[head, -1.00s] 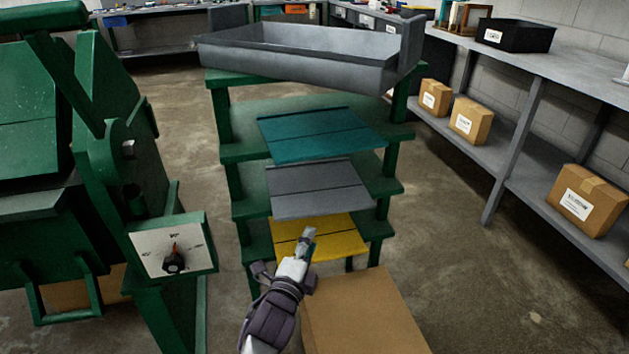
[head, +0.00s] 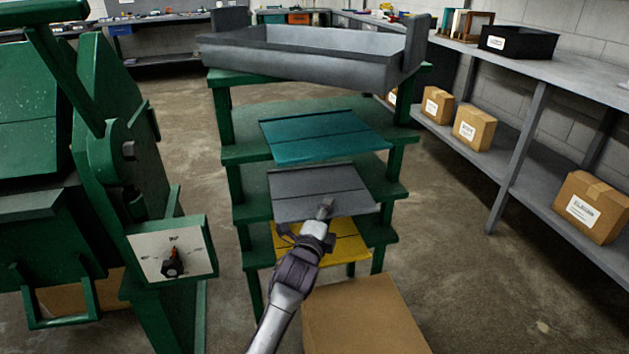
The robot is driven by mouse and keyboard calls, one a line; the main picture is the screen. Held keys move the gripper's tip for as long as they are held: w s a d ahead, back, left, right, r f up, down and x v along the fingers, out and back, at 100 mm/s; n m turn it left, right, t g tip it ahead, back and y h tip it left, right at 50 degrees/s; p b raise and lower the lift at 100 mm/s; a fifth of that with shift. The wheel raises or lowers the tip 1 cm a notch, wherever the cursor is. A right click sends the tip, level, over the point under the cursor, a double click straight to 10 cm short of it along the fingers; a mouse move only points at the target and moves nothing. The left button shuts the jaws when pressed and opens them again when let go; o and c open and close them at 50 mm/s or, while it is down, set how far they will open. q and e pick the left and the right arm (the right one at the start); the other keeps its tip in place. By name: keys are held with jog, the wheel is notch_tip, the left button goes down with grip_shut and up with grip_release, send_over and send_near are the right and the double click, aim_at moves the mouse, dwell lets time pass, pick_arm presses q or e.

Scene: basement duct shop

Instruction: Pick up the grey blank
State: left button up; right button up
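The grey blank (head: 308,184) is a flat sheet with a crease line, lying on a middle shelf of the green stepped rack (head: 250,205). Its front edge sticks out a little past the shelf. My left gripper (head: 325,207) is at the front edge of the grey blank, right of its middle, and overlaps it in the picture. I cannot tell whether it touches the blank or whether its fingers are open. A teal blank (head: 322,135) lies on the shelf above. A yellow blank (head: 345,248) lies on the shelf below, partly hidden by my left arm. My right gripper is out of view.
A grey metal tray (head: 300,60) sits on top of the rack. A green machine with a dial plate (head: 172,257) stands close on the left. A cardboard box (head: 365,318) is below in front. A grey bench (head: 560,75) runs along the right, with open floor before it.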

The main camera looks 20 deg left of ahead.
pick_arm(q)
grip_shut()
jog(key=shift+r, duration=0.2)
